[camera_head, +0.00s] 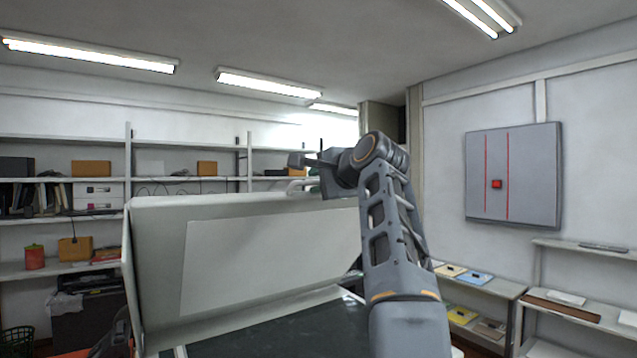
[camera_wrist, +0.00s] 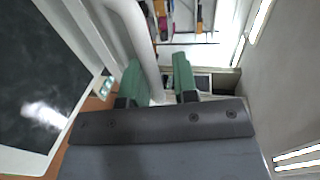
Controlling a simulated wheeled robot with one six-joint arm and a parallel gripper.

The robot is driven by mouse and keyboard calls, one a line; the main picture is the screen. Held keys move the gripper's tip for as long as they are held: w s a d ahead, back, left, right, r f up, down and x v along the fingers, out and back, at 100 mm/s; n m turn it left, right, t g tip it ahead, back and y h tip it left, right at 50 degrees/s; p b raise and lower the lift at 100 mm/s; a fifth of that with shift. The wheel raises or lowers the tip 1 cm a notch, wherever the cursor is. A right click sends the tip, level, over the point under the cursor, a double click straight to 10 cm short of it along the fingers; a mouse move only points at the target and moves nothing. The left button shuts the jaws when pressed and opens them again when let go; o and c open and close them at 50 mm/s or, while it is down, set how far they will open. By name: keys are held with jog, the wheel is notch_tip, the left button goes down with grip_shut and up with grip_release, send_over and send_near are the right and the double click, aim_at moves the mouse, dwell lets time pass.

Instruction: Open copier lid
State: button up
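The copier lid (camera_head: 265,255) is a large pale panel, raised and tilted steeply up above the dark glass bed (camera_head: 280,330) of the copier. A white bar handle (camera_head: 298,184) is at the lid's top edge. My gripper (camera_head: 302,160) is at this top edge, near the handle. In the wrist view, the white handle (camera_wrist: 135,40) runs between the green fingertips of my gripper (camera_wrist: 157,72). It lies close to the left finger, with a gap to the right finger. The dark glass (camera_wrist: 35,75) shows at the left there. My forearm hides the lid's right end in the head view.
Shelves (camera_head: 60,178) with boxes and binders line the back wall. A grey wall panel (camera_head: 513,175) with a red button is at the right. Low shelves (camera_head: 480,283) with flat coloured packs stand below it. The air above the lid is clear.

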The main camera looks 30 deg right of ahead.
jog(key=shift+o, duration=0.4)
jog(key=shift+f, duration=0.15)
jog(key=b+v, duration=0.1)
jog(key=v, duration=1.3)
